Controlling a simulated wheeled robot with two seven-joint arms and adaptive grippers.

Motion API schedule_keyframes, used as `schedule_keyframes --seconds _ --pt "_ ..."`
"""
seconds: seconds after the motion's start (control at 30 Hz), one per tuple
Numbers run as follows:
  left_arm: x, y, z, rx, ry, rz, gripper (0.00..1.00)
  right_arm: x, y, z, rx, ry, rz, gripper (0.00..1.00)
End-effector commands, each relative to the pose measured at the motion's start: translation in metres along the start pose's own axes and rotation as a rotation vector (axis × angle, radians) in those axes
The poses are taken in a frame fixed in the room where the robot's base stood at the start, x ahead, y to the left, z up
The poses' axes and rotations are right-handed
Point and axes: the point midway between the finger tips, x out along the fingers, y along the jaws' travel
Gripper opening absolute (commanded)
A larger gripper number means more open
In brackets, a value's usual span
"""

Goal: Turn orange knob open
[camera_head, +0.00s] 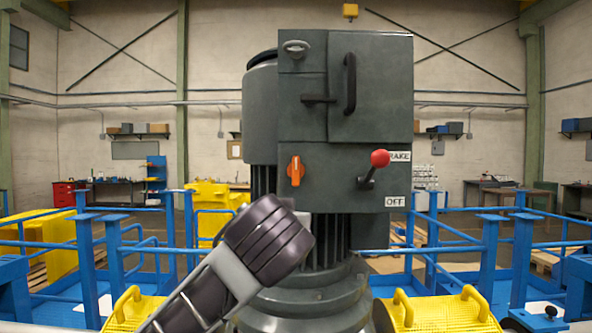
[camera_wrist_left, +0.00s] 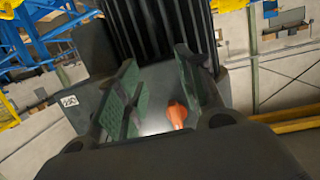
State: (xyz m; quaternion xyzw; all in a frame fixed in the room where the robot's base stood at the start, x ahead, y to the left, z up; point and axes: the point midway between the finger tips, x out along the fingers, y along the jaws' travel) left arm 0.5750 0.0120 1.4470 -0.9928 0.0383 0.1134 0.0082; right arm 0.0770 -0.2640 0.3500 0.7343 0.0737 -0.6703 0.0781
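The orange knob (camera_head: 296,170) is on the front of the dark grey control box (camera_head: 340,185), at its left side, with its grip standing roughly upright. In the left wrist view the orange knob (camera_wrist_left: 177,114) shows between the fingers, close to the right-hand one. My left gripper (camera_wrist_left: 156,58) is open and empty, with its two green-grey fingers apart. In the head view my left arm comes up from the lower left and ends below the knob; its fingers cannot be made out there. Whether a finger touches the knob cannot be told. My right gripper is not in view.
A lever with a red ball (camera_head: 380,158) sticks out right of the knob, beside the brake and OFF (camera_head: 395,201) labels. A black handle (camera_head: 350,83) and a latch (camera_head: 318,99) are above. Blue railings (camera_head: 490,245) and yellow blocks (camera_head: 440,312) stand around the machine.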

Motion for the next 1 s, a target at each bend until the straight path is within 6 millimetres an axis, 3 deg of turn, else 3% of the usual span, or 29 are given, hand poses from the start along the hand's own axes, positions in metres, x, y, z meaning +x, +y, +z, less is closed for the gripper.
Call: schedule_keyframes --seconds 0.5,0.7,1.0 --pt "-0.065 0.013 -0.076 -0.009 0.178 -0.058 0.38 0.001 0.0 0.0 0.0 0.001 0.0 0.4" --pt "-0.081 0.015 -0.091 -0.014 0.219 -0.074 0.38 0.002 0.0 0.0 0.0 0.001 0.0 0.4" --pt "-0.084 0.015 -0.094 -0.016 0.227 -0.077 0.38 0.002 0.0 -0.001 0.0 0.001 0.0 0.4"
